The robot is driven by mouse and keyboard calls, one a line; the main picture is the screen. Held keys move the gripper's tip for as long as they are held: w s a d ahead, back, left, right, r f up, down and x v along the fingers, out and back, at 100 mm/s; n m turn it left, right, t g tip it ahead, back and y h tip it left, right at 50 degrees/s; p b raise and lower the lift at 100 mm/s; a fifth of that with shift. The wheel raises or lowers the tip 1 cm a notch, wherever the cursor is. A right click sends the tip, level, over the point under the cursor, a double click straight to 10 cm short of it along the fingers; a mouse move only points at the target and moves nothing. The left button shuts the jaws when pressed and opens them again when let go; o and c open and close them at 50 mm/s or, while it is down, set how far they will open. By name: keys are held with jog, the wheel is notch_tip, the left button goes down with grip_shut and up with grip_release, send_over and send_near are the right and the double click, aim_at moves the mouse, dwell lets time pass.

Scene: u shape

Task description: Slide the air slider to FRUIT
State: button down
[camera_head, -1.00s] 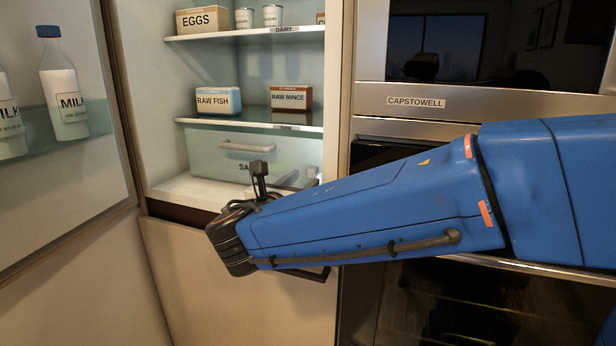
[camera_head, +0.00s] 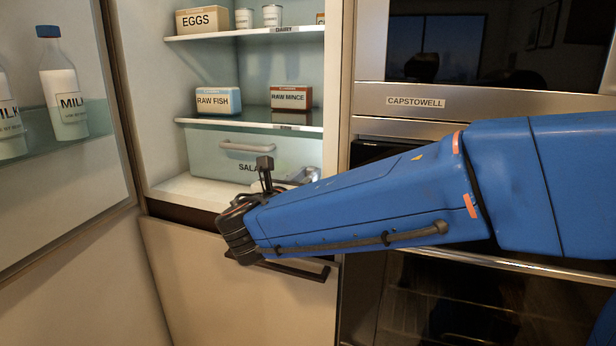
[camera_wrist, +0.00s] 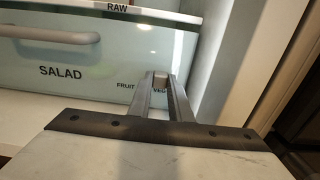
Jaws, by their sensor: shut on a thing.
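The salad drawer (camera_head: 205,158) is a pale, translucent bin at the bottom of the open fridge, marked SALAD. In the wrist view the drawer front (camera_wrist: 30,78) has a FRUIT label at left and a partly hidden VEG label at right. The air slider (camera_wrist: 160,76) is a small grey knob at the drawer's lower right, between these labels. My gripper (camera_wrist: 161,82) is shut on it, with its fingers hiding part of the labels. In the head view my gripper (camera_head: 301,176) is at the drawer's lower right, largely hidden by my blue arm.
The fridge's right side wall (camera_wrist: 215,60) stands close beside my gripper. The drawer handle (camera_head: 248,147) is up and left of it. Shelves above hold a raw fish box (camera_head: 217,101), a raw mince box (camera_head: 291,98) and eggs (camera_head: 203,20). An oven stands at right.

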aim_at(290, 167)
jog(key=shift+w+a, duration=0.35)
jog(key=shift+a, duration=0.6)
jog(key=shift+w+a, duration=0.35)
jog(key=shift+a, duration=0.65)
jog(key=shift+w+a, duration=0.35)
jog(key=shift+a, duration=0.6)
jog(key=c, duration=1.6)
grip_release()
jog(key=shift+a, duration=0.1)
jog(key=v, duration=1.7)
jog(key=shift+s, duration=0.2)
